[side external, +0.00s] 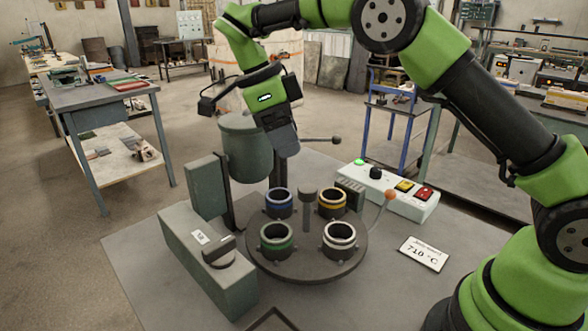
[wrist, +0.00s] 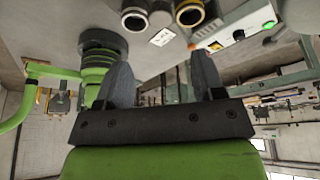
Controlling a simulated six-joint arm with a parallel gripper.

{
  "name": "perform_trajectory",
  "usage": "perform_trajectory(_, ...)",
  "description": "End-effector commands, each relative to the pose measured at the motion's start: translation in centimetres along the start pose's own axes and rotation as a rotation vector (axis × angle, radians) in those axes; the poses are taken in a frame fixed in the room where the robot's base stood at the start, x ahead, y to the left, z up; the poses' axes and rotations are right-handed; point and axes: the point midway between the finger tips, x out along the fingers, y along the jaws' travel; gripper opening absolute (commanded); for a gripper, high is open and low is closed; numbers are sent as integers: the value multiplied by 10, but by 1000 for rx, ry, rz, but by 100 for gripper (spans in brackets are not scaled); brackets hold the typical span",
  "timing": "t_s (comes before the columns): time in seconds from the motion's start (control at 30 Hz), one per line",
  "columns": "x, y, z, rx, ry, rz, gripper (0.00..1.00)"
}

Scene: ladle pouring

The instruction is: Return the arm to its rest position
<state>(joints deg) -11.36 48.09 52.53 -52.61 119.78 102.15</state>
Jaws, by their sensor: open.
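My gripper (side external: 284,142) hangs fingers-down above the back of the round turntable (side external: 306,262), just right of the grey-green ladle pot (side external: 245,150). From the side I cannot tell whether it touches the pot or the handle (side external: 322,139) behind it. In the wrist view my gripper (wrist: 160,78) has its two fingers wide apart with nothing between them. Several ringed cups stand upright on the turntable: blue (side external: 279,203), yellow (side external: 331,203), green (side external: 277,240) and white (side external: 340,238). The cups' insides look dark.
A control box (side external: 390,195) with coloured buttons stands at the right, near an orange-knobbed lever (side external: 390,195). A sign (side external: 423,253) reading 710 °C lies on the table. A grey unit with a dial (side external: 218,252) stands at the left.

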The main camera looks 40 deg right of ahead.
Motion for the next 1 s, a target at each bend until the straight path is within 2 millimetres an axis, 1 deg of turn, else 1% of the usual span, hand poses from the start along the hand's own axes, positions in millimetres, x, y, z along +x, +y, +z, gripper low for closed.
perform_trajectory(0.07, -13, 3, -14, -106, -42, -15, 63)
perform_trajectory(0.17, -31, 13, -36, -318, -118, -55, 63)
perform_trajectory(0.23, -42, 22, -54, -484, -177, -101, 63)
perform_trajectory(0.33, -52, 40, -78, -715, -254, -188, 63)
perform_trajectory(0.47, -58, 66, -107, -990, -334, -338, 63)
perform_trajectory(0.57, -56, 88, -127, -1179, -371, -481, 63)
perform_trajectory(0.7, -46, 118, -148, -1410, -375, -710, 63)
perform_trajectory(0.83, -31, 140, -160, -1562, -331, -907, 63)
perform_trajectory(0.9, -24, 148, -164, -1616, -301, -990, 63)
perform_trajectory(1.0, -16, 155, -167, -1666, -261, -1068, 63)
